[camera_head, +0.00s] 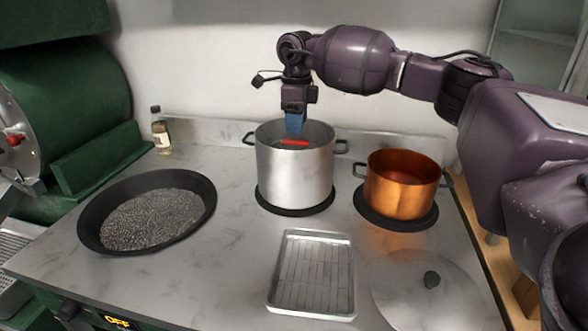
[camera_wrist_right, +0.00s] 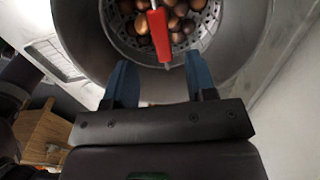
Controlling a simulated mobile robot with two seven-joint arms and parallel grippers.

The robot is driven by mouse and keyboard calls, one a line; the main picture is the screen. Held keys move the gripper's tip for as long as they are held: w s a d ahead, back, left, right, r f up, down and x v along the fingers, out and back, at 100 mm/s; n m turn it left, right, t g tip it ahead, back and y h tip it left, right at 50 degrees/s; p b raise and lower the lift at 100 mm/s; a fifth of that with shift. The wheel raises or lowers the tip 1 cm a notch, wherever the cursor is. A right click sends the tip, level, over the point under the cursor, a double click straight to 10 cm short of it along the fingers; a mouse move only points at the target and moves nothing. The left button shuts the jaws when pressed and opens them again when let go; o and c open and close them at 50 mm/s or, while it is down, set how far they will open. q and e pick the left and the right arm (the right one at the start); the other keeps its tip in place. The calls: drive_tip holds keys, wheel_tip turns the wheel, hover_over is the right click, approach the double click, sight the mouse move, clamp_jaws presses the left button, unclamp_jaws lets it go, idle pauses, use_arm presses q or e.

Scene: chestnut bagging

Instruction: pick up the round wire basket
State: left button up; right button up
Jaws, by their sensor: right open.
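The round wire basket (camera_wrist_right: 209,24) sits inside the tall steel pot (camera_head: 294,172). In the right wrist view it shows a perforated metal surface with several brown chestnuts (camera_wrist_right: 183,14) in it. Its red handle (camera_wrist_right: 159,35) shows in that view, and as a red bar (camera_head: 295,142) inside the pot in the head view. My right gripper (camera_head: 295,122) points down over the pot mouth with its blue fingers at rim height. In the wrist view the fingers (camera_wrist_right: 161,84) are apart, with the red handle ahead between them and nothing gripped. My left gripper is not in view.
A copper pot (camera_head: 400,187) stands right of the steel pot. A wire-racked tray (camera_head: 312,275) and a glass lid (camera_head: 425,298) lie in front. A wide black pan (camera_head: 205,205) is at left, with a bottle (camera_head: 161,135) behind. The wall is close behind the pots.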

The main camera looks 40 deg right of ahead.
sight(295, 140)
drive_tip(key=f, duration=0.4)
drive_tip(key=f+b, duration=0.1)
drive_tip(key=f, duration=0.1)
drive_tip(key=shift+w+f, duration=0.2)
drive_tip(key=shift+w, duration=0.05)
drive_tip(key=shift+r, duration=0.1)
clamp_jaws()
